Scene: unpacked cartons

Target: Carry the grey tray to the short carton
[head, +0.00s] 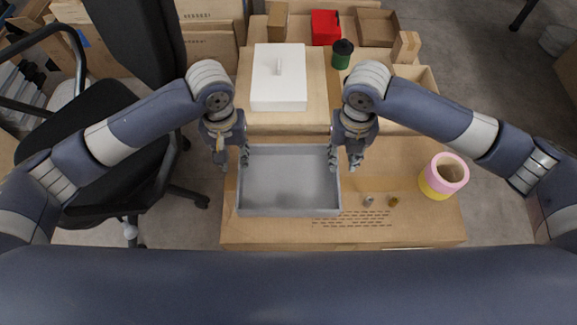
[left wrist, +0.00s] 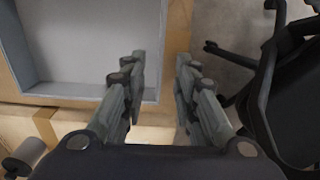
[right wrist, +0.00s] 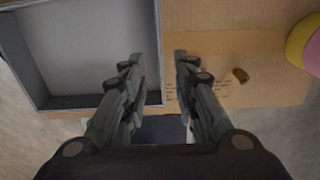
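The grey tray (head: 290,185) is an empty, shallow rectangular box on a wide brown carton (head: 400,225) in front of me. My left gripper (head: 234,163) is at the tray's left wall, and my right gripper (head: 345,163) is at its right wall. Both point down, with fingers apart. In the left wrist view, a tray wall (left wrist: 159,60) lies in line with the gap between the fingers (left wrist: 160,75). The right wrist view shows the same with the opposite wall (right wrist: 157,85) and fingers (right wrist: 160,70). I cannot tell which carton is the short one.
Behind the tray, a white lidded box (head: 279,90) stands on another carton (head: 318,90). A black office chair (head: 85,140) stands at left.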

